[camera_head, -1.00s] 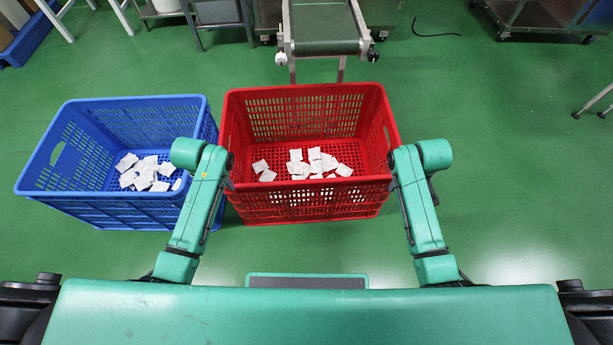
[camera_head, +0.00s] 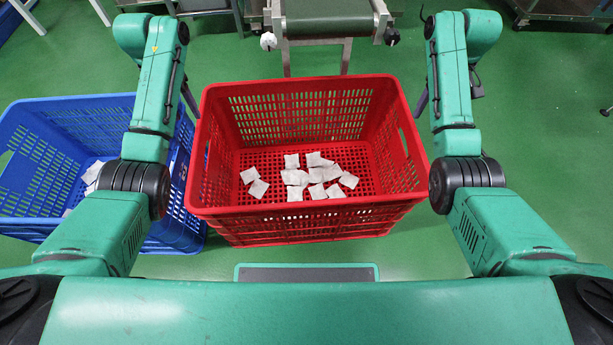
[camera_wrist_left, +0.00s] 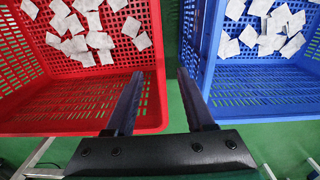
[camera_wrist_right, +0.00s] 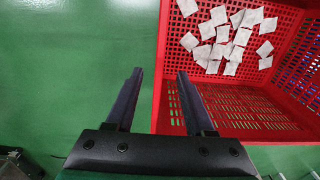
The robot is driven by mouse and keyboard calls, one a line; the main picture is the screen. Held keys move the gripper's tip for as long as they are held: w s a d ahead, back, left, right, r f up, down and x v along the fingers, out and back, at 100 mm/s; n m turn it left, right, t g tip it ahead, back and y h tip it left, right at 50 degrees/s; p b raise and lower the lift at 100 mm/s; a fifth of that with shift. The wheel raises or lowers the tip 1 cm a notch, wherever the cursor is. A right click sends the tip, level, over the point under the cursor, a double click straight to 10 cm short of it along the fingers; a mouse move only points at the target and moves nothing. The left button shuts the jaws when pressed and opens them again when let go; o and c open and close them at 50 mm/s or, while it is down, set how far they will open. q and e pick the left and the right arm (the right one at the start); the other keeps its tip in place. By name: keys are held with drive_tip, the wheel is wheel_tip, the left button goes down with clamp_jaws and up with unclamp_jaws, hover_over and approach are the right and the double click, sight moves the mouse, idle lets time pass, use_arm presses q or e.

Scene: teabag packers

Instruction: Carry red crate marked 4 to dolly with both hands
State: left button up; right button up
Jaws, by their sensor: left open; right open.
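The red crate (camera_head: 305,224) stands upright on the green floor in front of me, with several white teabags (camera_head: 305,178) inside. I see no number on it. In the left wrist view, my left gripper (camera_wrist_left: 160,73) is open and empty above the side of the red crate (camera_wrist_left: 90,95) that faces the blue crate. In the right wrist view, my right gripper (camera_wrist_right: 160,72) is open and empty above the opposite side edge of the red crate (camera_wrist_right: 235,105). My arms mostly hide both grippers in the head view. I cannot make out a dolly.
A blue crate (camera_head: 60,108) with teabags stands close at the left of the red crate, partly behind my left arm. A conveyor end (camera_head: 328,20) is just beyond the red crate. Free green floor lies to the right.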

sight(205, 145)
use_arm(q)
wheel_tip(205, 145, down, 15)
drive_tip(key=shift+r, duration=0.1)
use_arm(e)
wheel_tip(205, 145, down, 15)
drive_tip(key=shift+r, duration=0.15)
use_arm(q)
clamp_jaws()
use_arm(e)
clamp_jaws()
idle(0.6)
